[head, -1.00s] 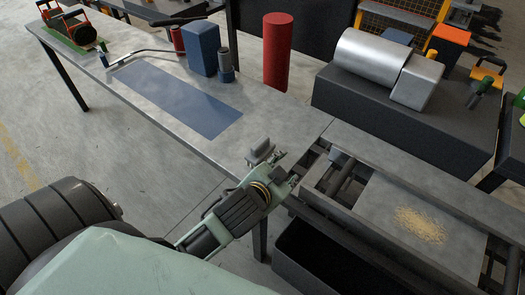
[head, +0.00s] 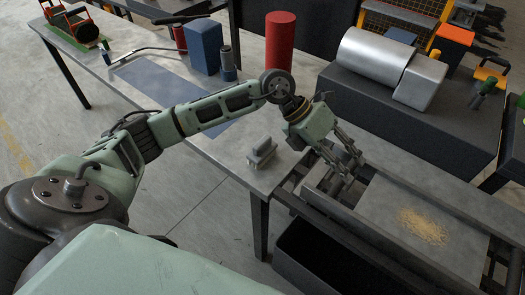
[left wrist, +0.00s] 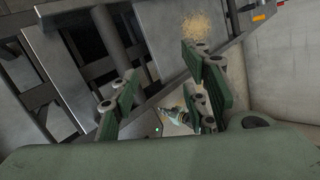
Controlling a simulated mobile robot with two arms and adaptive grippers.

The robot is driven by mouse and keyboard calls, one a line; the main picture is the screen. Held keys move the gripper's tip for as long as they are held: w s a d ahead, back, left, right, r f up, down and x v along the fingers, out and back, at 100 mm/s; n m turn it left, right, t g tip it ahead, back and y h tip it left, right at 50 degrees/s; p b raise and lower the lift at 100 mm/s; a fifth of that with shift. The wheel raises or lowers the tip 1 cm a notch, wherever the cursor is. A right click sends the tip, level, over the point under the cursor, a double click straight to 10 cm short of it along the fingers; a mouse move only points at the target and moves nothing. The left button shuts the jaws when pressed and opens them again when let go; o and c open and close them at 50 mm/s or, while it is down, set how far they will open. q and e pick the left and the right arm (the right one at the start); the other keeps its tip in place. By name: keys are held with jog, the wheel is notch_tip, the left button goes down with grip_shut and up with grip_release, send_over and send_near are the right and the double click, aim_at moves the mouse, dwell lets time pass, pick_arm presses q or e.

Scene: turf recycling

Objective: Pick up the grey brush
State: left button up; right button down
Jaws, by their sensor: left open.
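The grey brush (head: 262,154) stands on the near right corner of the grey table (head: 190,138). It has a block-like body and a raised grip on top. My left gripper (head: 349,167) is open, over the metal frame to the right of the brush and clearly apart from it. In the left wrist view my left gripper's two green fingers (left wrist: 162,85) are spread with nothing held between them. I cannot make out the brush in that view. My right gripper is not in view.
A red cylinder (head: 280,42) and a blue block (head: 203,46) stand farther back on the table. A tray with tan granules (head: 423,226) lies in the frame at right. A dark bin (head: 320,262) sits below. A silver drum (head: 372,63) is at the back right.

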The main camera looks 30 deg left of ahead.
pick_arm(q)
jog(key=w+a+f+y, duration=0.2)
jog(key=a+y, duration=0.4)
jog(key=a, duration=0.9)
jog(key=r+n+g+y, duration=0.1)
jog(key=r+n+y, duration=0.1)
jog(key=y, duration=0.1)
send_over(262, 141)
jog(key=shift+s+a+f, duration=0.1)
jog(key=shift+a+f, duration=0.1)
jog(key=shift+a, duration=0.15)
jog(key=shift+a+f, duration=0.1)
jog(key=shift+f, duration=0.25)
jog(key=f, duration=0.2)
jog(key=f+p, duration=0.1)
jog(key=f, duration=0.1)
jog(key=d+f+p, duration=0.1)
jog(key=f, duration=0.1)
jog(key=shift+f, duration=0.5)
jog(key=shift+c, duration=0.3)
grip_shut()
